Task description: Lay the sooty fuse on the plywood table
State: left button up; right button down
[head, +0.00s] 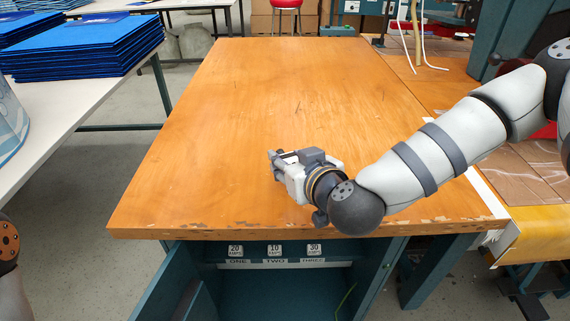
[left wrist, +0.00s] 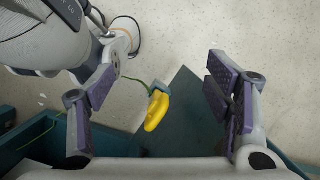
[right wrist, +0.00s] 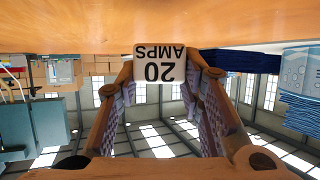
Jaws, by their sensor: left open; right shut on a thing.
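A white block face reading "20 AMPS" (right wrist: 160,62) shows upside down in the right wrist view, between the tips of my right gripper (right wrist: 160,88). My right gripper is shut on this fuse; no soot shows on the face I see. In the head view my right gripper (head: 276,157) is low over the middle front of the plywood table (head: 260,95), pointing left. The fuse is hard to make out there, and I cannot tell whether it touches the table. My left gripper (left wrist: 158,78) is open and empty, off the table, seen only in the left wrist view.
Below the table front, a teal cabinet (head: 285,283) carries labels 20, 10 and 30 AMPS above ONE, TWO, THREE. A yellow object (left wrist: 156,112) with a green cable shows in the left wrist view. Blue stacked sheets (head: 85,45) lie on the left bench. The tabletop is otherwise clear.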

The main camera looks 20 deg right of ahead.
jog(key=f+b, duration=0.1)
jog(key=f, duration=0.1)
jog(key=w+f+b, duration=0.1)
jog(key=f, duration=0.2)
jog(key=shift+d+f, duration=0.15)
jog(key=shift+f, duration=0.05)
jog(key=shift+s+r, duration=0.3)
jog(key=shift+r, duration=0.3)
jog(key=shift+s+r, duration=0.1)
jog(key=shift+r, duration=0.05)
jog(key=c, duration=1.1)
grip_release()
jog(key=shift+w, duration=0.2)
pick_arm(q)
jog(key=s+f, duration=0.1)
jog(key=s+f+g, duration=0.1)
jog(key=shift+s+d+f, duration=0.1)
jog(key=shift+d+f, duration=0.1)
jog(key=shift+f, duration=0.2)
